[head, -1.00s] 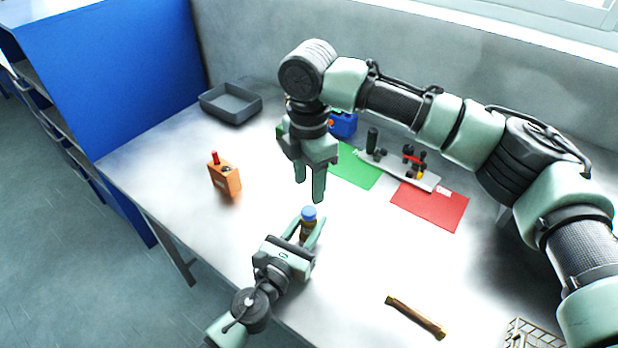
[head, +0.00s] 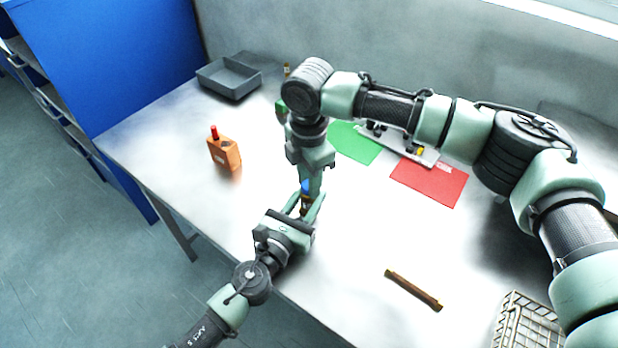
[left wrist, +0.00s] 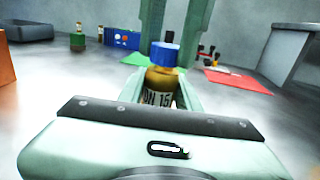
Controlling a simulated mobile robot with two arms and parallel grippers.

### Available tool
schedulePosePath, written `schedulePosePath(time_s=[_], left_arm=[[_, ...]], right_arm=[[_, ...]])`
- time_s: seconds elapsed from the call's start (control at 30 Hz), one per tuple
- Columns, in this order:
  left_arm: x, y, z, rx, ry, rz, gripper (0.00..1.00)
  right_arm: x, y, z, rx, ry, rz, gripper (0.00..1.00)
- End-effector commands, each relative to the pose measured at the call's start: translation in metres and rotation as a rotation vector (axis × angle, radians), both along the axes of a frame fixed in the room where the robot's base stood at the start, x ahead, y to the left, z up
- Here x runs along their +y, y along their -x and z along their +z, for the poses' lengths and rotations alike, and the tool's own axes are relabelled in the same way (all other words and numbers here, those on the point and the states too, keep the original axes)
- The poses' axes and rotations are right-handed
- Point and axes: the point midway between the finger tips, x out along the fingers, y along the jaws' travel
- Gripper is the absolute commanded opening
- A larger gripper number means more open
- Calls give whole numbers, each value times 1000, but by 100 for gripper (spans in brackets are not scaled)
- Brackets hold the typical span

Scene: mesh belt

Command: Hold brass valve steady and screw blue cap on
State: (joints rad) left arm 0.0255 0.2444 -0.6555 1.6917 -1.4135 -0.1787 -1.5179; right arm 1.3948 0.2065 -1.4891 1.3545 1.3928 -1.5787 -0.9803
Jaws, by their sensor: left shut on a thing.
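The brass valve (left wrist: 160,85), a small upright amber-brown body with a printed label, carries a blue cap (left wrist: 164,54) on top. My left gripper (head: 307,206) is shut on the valve from the near side, with the cap above its fingers. In the head view the blue cap (head: 306,186) is partly hidden by my right gripper (head: 312,187), which points down right at it. In the left wrist view the right gripper's two fingers (left wrist: 178,32) stand apart, at and behind the cap. Whether they touch the cap I cannot tell.
An orange box (head: 225,153) with a red top stands to the left. A grey tray (head: 228,92) is at the back. Green (head: 357,143) and red (head: 429,181) mats lie behind to the right. A brown rod (head: 413,290) and wire basket (head: 528,325) are nearer the front edge.

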Motion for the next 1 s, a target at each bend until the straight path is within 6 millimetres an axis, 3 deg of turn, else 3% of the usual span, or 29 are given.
schedulePosePath(time_s=[0.03, 0.07, 0.33, 0.8, 0.97, 1.0], left_arm=[[0, 0, 1, -1, 0, 0, 0], [0, 0, 1, -1, 0, -1, 0], [0, 0, 1, -1, 0, -1, 0], [0, 0, 1, -1, 0, -1, 0], [0, 0, 1, -1, 0, -1, 0], [-1, 0, 1, -1, 0, -1, 0]], right_arm=[[0, 0, 0, 0, 0, 0, 9], [0, 0, 0, 0, 0, 0, 0], [1, 0, 0, 0, -2, -63, 0], [1, 1, -1, 3, -2, -980, 0], [1, 0, 0, -1, -1, -1005, 0], [1, 0, 0, -1, -1, -1004, 33]])
